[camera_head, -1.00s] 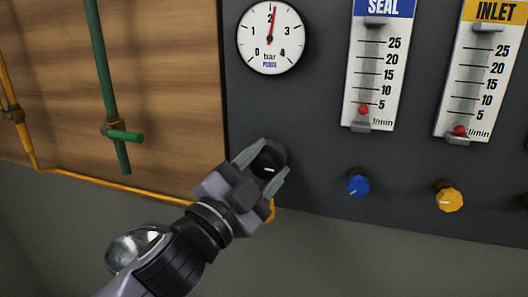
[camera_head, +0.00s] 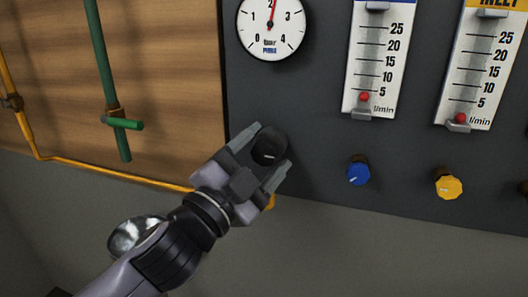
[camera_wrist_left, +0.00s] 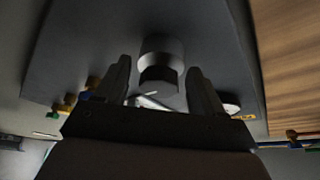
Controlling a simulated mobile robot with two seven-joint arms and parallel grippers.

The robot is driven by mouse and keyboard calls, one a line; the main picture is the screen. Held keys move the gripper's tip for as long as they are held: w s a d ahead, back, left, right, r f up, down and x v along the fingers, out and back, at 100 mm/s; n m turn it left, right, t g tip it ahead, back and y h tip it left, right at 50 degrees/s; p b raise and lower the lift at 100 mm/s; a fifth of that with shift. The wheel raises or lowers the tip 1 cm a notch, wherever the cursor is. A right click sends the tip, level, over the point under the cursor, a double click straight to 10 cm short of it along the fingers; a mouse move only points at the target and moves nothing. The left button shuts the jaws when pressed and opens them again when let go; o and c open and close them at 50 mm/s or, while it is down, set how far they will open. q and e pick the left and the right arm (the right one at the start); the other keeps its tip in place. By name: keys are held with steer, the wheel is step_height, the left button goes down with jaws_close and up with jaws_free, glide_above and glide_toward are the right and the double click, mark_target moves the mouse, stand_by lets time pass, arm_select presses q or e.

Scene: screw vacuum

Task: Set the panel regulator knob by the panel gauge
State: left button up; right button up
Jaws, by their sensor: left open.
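The black regulator knob (camera_head: 268,150) sits on the dark panel below the round gauge (camera_head: 271,27). The gauge needle is red and points near 2 bar, close to straight up. My left gripper (camera_head: 272,151) is open, with one finger on each side of the knob and visible gaps. In the left wrist view the knob (camera_wrist_left: 160,78) stands between the two open fingers (camera_wrist_left: 162,85), apart from both. My right gripper is in neither view.
A blue knob (camera_head: 358,172) and a yellow knob (camera_head: 448,186) stick out to the right, below the SEAL flowmeter (camera_head: 377,60) and the INLET flowmeter (camera_head: 480,65). A green pipe with a valve handle (camera_head: 124,123) and a yellow pipe (camera_head: 110,172) run at left.

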mark_target(259, 158)
arm_select(q)
steer(key=b+v, duration=0.1)
steer(key=v, duration=0.5)
steer(key=shift+s+a+f, duration=0.1)
steer(key=shift+s+a, duration=0.1)
steer(key=a+f+n+g+y+p, duration=0.1)
steer(key=a+f+n+y, duration=0.3)
steer(key=f, duration=0.7)
steer(key=a+f+n+g+y+p, duration=0.2)
steer(key=a+f+n, duration=0.3)
steer(key=f, duration=0.6)
steer(key=s+a+f+n+g+y, duration=0.2)
steer(key=s+a+f+n, duration=0.1)
steer(key=s+f, duration=0.4)
steer(key=s+a+f+n+g+y, duration=0.1)
steer(key=s+a+f+n, duration=0.1)
steer(key=s+a+f, duration=0.2)
steer(key=s+f+p, duration=0.1)
steer(key=s+f, duration=0.2)
steer(key=f, duration=0.3)
steer(key=shift+s+f+n+g+y, duration=0.2)
steer(key=shift+f+n+g+y, duration=0.2)
steer(key=shift+a, duration=0.15)
